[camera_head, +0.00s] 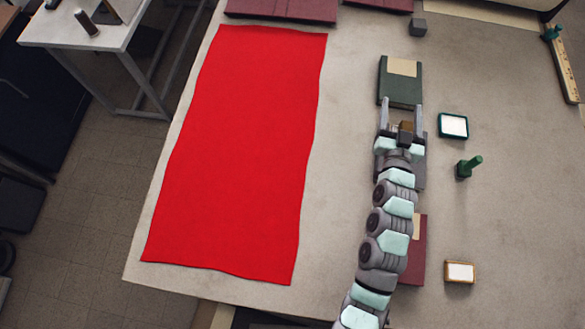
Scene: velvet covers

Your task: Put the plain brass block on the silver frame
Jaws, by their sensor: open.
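My gripper (402,108) is open, its two fingers pointing to the top of the picture. A small brownish block (406,127), which looks like the brass block, shows between the fingers near the palm; I cannot tell whether they touch it. No clearly silver frame shows. A dark teal frame (441,122) with a pale inside lies to the right of my gripper. A brass-coloured frame (447,272) with a pale inside lies lower right. My arm hides part of the table below the gripper.
A dark green book-like cover (398,91) lies just beyond the fingertips. A green peg (470,166) stands to the right. A maroon cover (416,255) is partly under my arm. A grey block (418,27) sits at the top. A red cloth (240,150) covers the left.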

